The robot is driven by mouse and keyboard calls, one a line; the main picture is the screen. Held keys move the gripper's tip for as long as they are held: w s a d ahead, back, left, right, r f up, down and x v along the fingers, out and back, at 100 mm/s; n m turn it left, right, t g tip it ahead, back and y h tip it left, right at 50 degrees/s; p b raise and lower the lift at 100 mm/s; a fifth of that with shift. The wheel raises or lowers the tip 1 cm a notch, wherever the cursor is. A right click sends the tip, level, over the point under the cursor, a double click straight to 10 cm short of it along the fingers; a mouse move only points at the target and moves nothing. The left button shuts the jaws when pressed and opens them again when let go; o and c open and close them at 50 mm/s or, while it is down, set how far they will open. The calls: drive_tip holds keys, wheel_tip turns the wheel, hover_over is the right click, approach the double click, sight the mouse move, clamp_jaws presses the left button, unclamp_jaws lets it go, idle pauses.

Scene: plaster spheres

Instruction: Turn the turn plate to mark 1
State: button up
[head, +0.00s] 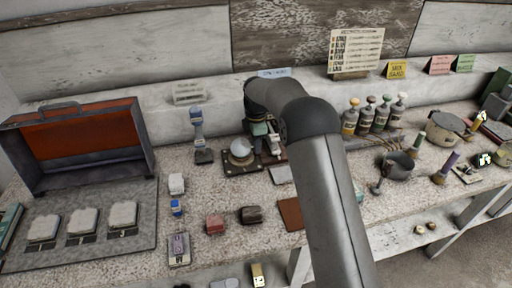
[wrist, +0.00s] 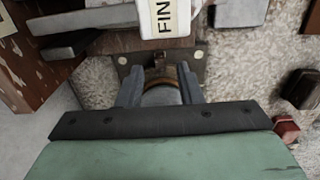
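The turn plate (head: 241,160) is a round brass-rimmed disc on a dark square base with bright screws, on the bench. A pale plaster sphere (head: 240,147) sits on it. My gripper (head: 262,131) is low beside the sphere at the plate's back right, partly hidden by my arm. In the wrist view my two grey fingers (wrist: 160,92) stand apart, one on each side of a grey rounded part with a brass rim (wrist: 162,78). I cannot tell whether they touch it. No mark number on the plate is readable.
A white block lettered "FIN" (wrist: 168,15) is close beyond the fingers. A blue-and-grey stand (head: 198,135) is left of the plate. Red (head: 214,224) and dark (head: 251,215) blocks lie in front. An open case (head: 85,150) is at left; bottles (head: 367,120) are at right.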

drive_tip(key=shift+f, duration=1.4)
clamp_jaws()
drive_tip(key=shift+s, duration=0.1)
